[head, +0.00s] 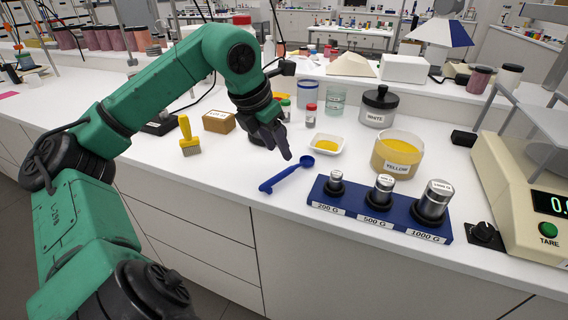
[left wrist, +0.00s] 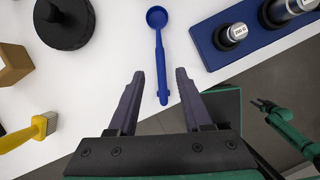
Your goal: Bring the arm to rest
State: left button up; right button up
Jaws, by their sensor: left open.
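My left gripper (head: 287,154) is open and empty above the counter, its fingers pointing down, just behind and left of a blue scoop (head: 285,176). In the left wrist view the open fingers (left wrist: 159,74) spread to either side of the scoop's handle (left wrist: 160,65), with no visible contact. The scoop lies on the white counter (head: 225,205) near its front edge. What seems to be my right gripper (left wrist: 262,104) shows small and low at the right of the left wrist view; its opening is unclear.
A blue weight stand (head: 322,200) holds three metal weights right of the scoop. Behind are a white dish (head: 328,149) of yellow powder, the yellow jar (head: 398,155) and the white-labelled jar (head: 378,106). A scale (head: 515,190) is far right.

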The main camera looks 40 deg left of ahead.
pick_arm(q)
jog(key=v, duration=0.4)
jog(key=shift+r, duration=0.2)
